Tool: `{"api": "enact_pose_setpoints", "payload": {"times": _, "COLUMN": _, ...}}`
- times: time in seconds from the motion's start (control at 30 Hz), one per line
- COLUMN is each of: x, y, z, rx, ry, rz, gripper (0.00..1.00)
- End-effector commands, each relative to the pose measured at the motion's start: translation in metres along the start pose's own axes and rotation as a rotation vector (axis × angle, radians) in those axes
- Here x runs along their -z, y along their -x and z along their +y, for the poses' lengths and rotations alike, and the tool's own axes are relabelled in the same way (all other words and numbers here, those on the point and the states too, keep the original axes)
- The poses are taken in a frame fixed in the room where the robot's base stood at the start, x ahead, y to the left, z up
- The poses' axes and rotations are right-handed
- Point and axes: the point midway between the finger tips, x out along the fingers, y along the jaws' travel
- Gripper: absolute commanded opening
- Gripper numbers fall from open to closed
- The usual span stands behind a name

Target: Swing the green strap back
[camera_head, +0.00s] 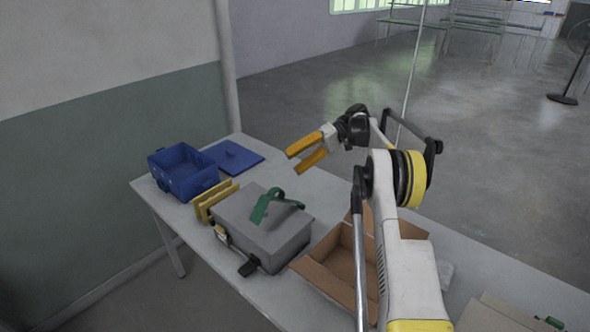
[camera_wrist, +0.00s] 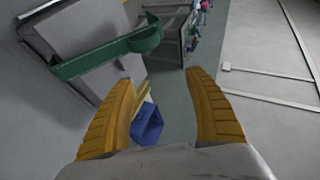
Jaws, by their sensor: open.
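The green strap (camera_head: 272,203) stands up in a bent shape on the lid of a grey case (camera_head: 262,230) on the table. In the wrist view the green strap (camera_wrist: 105,57) runs across the grey case (camera_wrist: 80,30) at the upper left, with a curled end to the right. My gripper (camera_head: 303,158) is open and empty, above the table and to the upper right of the case. In the wrist view its yellow fingers (camera_wrist: 162,88) are wide apart, and the strap is beyond and left of them, not between them.
A blue open box (camera_head: 183,172) and a flat blue lid (camera_head: 232,156) lie at the far left of the table. A yellow object (camera_head: 215,200) stands beside the case. An open cardboard box (camera_head: 338,262) is right of the case. The table (camera_head: 310,182) is bare behind the case.

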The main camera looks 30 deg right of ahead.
Motion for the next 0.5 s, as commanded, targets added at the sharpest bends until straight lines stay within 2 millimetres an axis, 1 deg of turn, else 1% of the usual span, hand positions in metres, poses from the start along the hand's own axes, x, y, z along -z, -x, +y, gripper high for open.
{"api": "enact_pose_setpoints", "payload": {"times": 0.03, "x": 0.002, "y": 0.005, "z": -0.01, "rx": 0.0, "ry": 0.0, "rz": 0.0, "gripper": 0.63}}
{"api": "enact_pose_setpoints", "payload": {"times": 0.2, "x": 0.008, "y": 0.019, "z": -0.04, "rx": 0.0, "ry": 0.0, "rz": 0.0, "gripper": 0.63}}
{"api": "enact_pose_setpoints", "payload": {"times": 0.33, "x": 0.011, "y": 0.027, "z": -0.054, "rx": 0.0, "ry": 0.0, "rz": 0.0, "gripper": 0.63}}
{"api": "enact_pose_setpoints", "payload": {"times": 0.5, "x": 0.013, "y": 0.03, "z": -0.061, "rx": 0.0, "ry": 0.0, "rz": 0.0, "gripper": 0.63}}
